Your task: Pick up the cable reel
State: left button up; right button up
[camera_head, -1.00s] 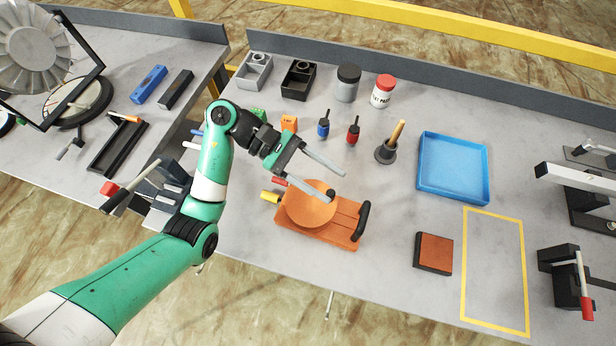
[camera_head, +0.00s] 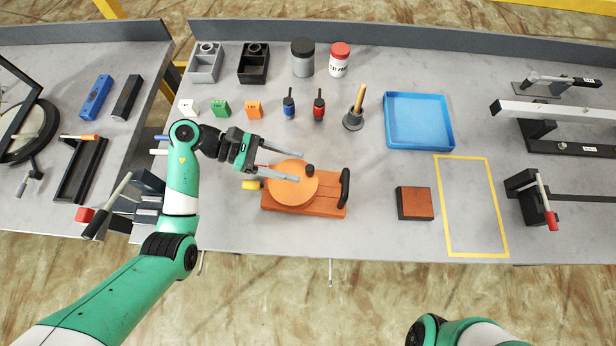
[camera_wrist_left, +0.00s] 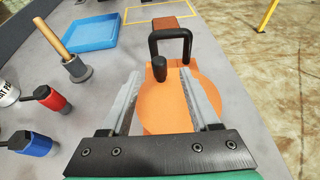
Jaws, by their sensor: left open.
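The cable reel is an orange round disc (camera_head: 291,192) with a black knob on an orange base plate, and a black handle (camera_head: 345,188) stands at its right end. It lies near the front edge of the bench. My left gripper (camera_head: 298,171) is open and empty above the disc's far part, its fingers pointing right. In the left wrist view the two fingers (camera_wrist_left: 159,75) are spread, with the disc (camera_wrist_left: 180,108) below and between them and the black handle (camera_wrist_left: 171,45) beyond their tips. No contact shows. Only part of my right arm shows at the bottom; its gripper is out of view.
A brown block (camera_head: 415,204) and blue tray (camera_head: 419,121) are to the right.

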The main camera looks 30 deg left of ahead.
aim_at(309, 170)
pick_arm(q)
jog(key=x, duration=0.5)
jog(key=shift+f+b, duration=0.1)
jog(key=shift+b, duration=0.3)
jog(key=shift+c, duration=0.2)
grip_shut()
dwell(0.8)
